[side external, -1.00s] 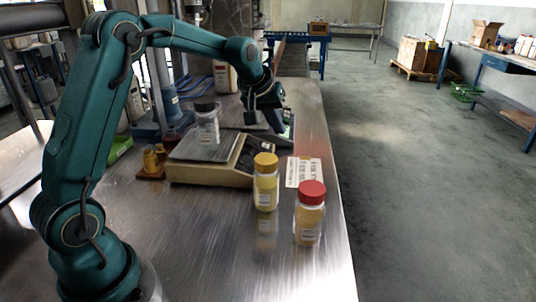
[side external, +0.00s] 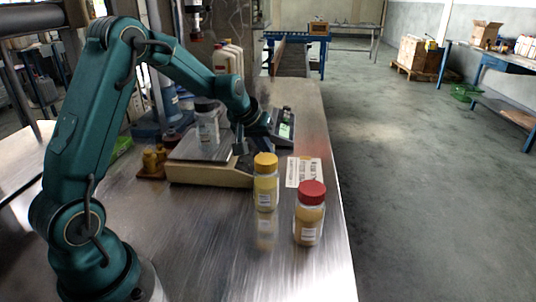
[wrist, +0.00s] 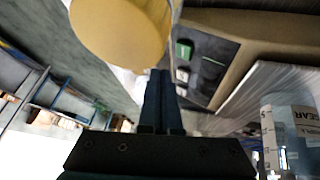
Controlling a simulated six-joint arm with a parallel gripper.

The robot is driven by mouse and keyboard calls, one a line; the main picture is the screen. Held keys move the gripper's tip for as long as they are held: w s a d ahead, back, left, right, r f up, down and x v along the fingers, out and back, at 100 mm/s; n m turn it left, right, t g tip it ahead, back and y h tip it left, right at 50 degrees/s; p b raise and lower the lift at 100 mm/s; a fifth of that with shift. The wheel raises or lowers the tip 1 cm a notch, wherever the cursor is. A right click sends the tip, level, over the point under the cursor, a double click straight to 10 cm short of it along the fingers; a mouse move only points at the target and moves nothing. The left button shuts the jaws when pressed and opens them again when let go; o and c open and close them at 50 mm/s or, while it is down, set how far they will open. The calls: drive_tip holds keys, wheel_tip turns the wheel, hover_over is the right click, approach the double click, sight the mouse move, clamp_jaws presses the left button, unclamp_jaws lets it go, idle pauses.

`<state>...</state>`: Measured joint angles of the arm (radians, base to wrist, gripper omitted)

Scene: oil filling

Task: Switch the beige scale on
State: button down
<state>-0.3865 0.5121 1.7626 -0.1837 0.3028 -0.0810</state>
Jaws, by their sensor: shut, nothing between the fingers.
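The beige scale (side external: 208,175) sits on the metal bench, with a clear dark-lidded jar (side external: 207,128) on its pan. Its beige casing (wrist: 272,27) and dark control panel also show in the wrist view, where a green button (wrist: 184,50) lies among darker keys. My gripper (side external: 239,150) is shut and empty, pointing down over the panel end of the scale, right of the pan. In the wrist view its closed fingers (wrist: 160,75) point toward the panel, beside the green button in the picture. My gripper hides much of the panel in the side view; I cannot tell whether it touches.
A yellow-lidded jar (side external: 265,182) stands close to the scale's front right; its lid (wrist: 118,28) looms near my fingers in the wrist view. A red-lidded jar (side external: 310,213) and a label card (side external: 304,172) are farther right. A device with a green display (side external: 285,128) stands behind.

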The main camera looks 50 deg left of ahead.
drive_tip(key=shift+s+a+f, duration=0.15)
drive_tip(key=shift+a+f, duration=0.05)
drive_tip(key=shift+f, duration=0.3)
drive_tip(key=shift+s+a+f, duration=0.15)
drive_tip(key=shift+f, duration=0.35)
idle(1.3)
drive_tip(key=shift+s+a+f, duration=0.1)
drive_tip(key=shift+f, duration=0.3)
idle(0.4)
drive_tip(key=shift+r, duration=0.45)
drive_tip(key=r, duration=0.1)
drive_tip(key=w+d+r, duration=0.1)
drive_tip(key=r, duration=0.2)
drive_tip(key=shift+w+d+r, duration=0.25)
drive_tip(key=shift+r, duration=0.1)
idle(0.5)
